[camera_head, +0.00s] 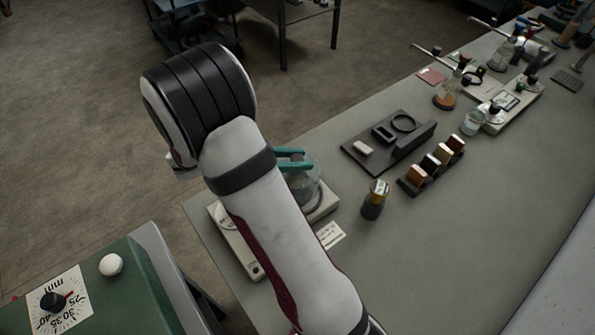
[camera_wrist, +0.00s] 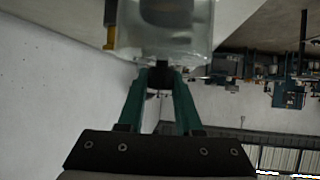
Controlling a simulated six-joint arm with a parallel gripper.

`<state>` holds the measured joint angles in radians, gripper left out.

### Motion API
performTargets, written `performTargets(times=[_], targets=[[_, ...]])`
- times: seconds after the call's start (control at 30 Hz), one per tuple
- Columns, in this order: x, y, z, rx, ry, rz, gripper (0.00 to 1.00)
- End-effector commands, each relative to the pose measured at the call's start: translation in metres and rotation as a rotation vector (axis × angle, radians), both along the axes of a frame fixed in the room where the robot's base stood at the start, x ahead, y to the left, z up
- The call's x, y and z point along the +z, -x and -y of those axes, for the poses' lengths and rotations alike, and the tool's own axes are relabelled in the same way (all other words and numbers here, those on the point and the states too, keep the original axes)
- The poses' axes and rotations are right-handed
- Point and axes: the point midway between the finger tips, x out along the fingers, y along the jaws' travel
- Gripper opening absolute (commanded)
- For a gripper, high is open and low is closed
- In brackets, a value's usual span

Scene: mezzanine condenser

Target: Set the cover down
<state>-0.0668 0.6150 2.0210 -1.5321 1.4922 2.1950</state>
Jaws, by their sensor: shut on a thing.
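A clear glass cover (camera_head: 306,182) is partly hidden behind my arm in the head view. It fills the top of the wrist view (camera_wrist: 165,35), with a dark knob (camera_wrist: 160,78) at its end. My gripper (camera_head: 293,158) has teal fingers, and in the wrist view (camera_wrist: 160,74) they are shut on the knob. The cover is over a pale flat device (camera_head: 237,240) with a round dial on the grey bench (camera_head: 440,235). I cannot tell whether the cover touches the device.
Beyond are a rack with several coloured blocks (camera_head: 417,173) and a dark tray (camera_head: 362,161). Flasks stand further back. The bench's right side is clear. A green machine (camera_head: 140,290) is lower left.

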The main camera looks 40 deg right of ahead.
Motion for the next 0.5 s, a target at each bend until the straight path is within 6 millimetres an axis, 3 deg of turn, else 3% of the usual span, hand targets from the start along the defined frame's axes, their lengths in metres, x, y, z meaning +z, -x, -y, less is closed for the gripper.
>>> performTargets(times=[0.1, 0.17, 0.5], targets=[[-0.024, 0.000, 0.000, 0.000, 0.001, -0.004, 0.00], [-0.030, 0.000, 0.000, 0.000, 0.001, -0.002, 0.00], [-0.034, 0.000, 0.000, 0.000, 0.000, 0.000, 0.00]])
